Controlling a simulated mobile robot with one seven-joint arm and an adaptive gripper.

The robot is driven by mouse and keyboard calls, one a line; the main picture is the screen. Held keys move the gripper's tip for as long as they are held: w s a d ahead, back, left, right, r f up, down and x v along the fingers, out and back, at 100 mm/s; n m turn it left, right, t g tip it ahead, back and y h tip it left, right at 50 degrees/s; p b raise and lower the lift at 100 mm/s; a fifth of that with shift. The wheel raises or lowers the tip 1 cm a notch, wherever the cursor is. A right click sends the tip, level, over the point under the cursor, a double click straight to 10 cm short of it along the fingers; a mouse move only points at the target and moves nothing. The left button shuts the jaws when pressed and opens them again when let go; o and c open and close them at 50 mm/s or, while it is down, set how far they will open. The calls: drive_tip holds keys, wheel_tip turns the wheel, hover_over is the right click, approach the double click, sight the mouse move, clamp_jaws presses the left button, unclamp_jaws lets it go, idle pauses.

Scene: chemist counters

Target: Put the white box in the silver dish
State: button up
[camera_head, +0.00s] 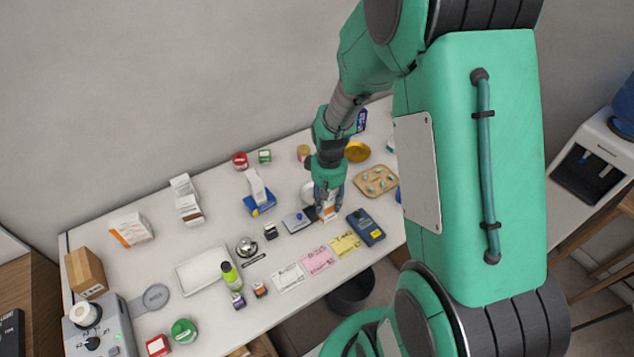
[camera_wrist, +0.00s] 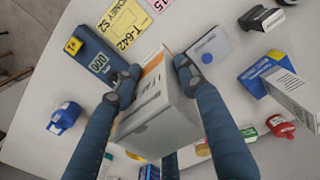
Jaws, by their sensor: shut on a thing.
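My gripper (camera_head: 328,190) is shut on a white box with an orange end (camera_head: 327,211). In the wrist view the box (camera_wrist: 158,118) sits between the two fingers of my gripper (camera_wrist: 153,85), with its printed side showing. In the head view the box is over the right part of the counter; whether it touches the top I cannot tell. A shallow silver-white rectangular dish (camera_head: 203,269) lies empty on the counter, well to the left of my gripper.
A blue device (camera_head: 366,227) is right of the held box, and coloured cards (camera_head: 318,261) lie in front. A bell (camera_head: 247,247), a green bottle (camera_head: 230,275) and small boxes stand near the dish. A white carton stands by a blue box (camera_head: 260,204) at the back.

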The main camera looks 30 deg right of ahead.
drive_tip(key=w+d+f, duration=0.1)
drive_tip(key=w+d, duration=0.3)
drive_tip(key=w, duration=0.9)
drive_tip(key=shift+d+f+b, duration=0.15)
drive_tip(key=shift+b, duration=0.15)
drive_tip(key=shift+f, duration=1.75)
drive_tip(key=shift+f+b, duration=0.45)
drive_tip(key=o, duration=1.2)
